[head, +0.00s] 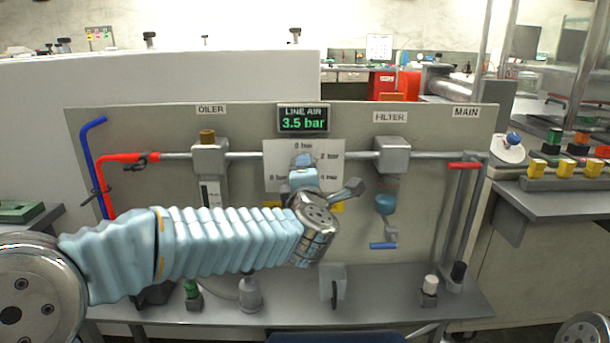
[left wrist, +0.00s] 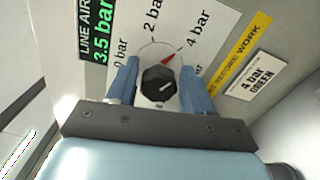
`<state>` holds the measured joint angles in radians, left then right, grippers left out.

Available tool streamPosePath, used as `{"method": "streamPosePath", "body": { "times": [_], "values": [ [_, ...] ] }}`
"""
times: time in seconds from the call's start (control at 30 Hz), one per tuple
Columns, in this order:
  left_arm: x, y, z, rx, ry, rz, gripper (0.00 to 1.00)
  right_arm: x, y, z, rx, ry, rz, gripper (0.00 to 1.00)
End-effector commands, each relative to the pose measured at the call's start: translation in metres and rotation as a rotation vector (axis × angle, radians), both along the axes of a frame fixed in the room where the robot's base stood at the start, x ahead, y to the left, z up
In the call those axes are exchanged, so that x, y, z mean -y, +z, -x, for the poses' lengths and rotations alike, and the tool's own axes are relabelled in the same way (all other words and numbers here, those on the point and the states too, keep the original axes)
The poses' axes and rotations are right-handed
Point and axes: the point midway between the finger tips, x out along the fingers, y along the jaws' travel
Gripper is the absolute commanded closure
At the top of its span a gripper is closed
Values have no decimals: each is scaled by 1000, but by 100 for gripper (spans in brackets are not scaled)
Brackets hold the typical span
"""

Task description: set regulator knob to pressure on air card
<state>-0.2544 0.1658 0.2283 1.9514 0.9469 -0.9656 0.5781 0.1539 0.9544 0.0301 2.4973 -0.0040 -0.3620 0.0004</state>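The black regulator knob (left wrist: 158,82) sits on a white dial plate (left wrist: 135,35) in the left wrist view. A red pointer (left wrist: 168,58) beside it points between the 2 bar and 4 bar marks. The fingers of my left gripper (left wrist: 158,88) flank the knob closely on both sides and appear shut on it. In the head view my left gripper (head: 304,165) covers the knob. The air card (left wrist: 263,78), under a yellow strip, reads "4 bar" with "GREEN" below. The line air display (head: 303,119) reads 3.5 bar. My right gripper is not in view.
The panel (head: 450,130) also carries an oiler (head: 209,158), a filter (head: 392,155) with a blue-handled drain, and a main valve with a red lever (head: 464,166). Blue and red hoses (head: 92,160) are at left. Several small items stand on the shelf (head: 390,285) below.

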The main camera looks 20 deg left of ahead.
Motion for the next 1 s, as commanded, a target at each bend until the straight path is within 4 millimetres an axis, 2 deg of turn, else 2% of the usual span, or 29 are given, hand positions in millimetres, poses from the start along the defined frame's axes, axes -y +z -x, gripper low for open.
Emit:
{"method": "streamPosePath", "body": {
  "times": [0.1,0.37,0.47,0.57,0.8,1.0],
  "values": [
    [-1,0,0,0,1,0,35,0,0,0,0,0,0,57],
    [-1,0,1,1,3,1,35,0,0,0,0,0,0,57],
    [1,0,9,2,2,1,35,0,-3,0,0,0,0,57],
    [6,-1,25,2,0,0,35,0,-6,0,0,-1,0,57],
    [23,-1,83,3,0,0,35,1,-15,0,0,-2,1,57],
    [34,0,119,2,-1,0,35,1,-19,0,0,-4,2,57]
  ]
}}
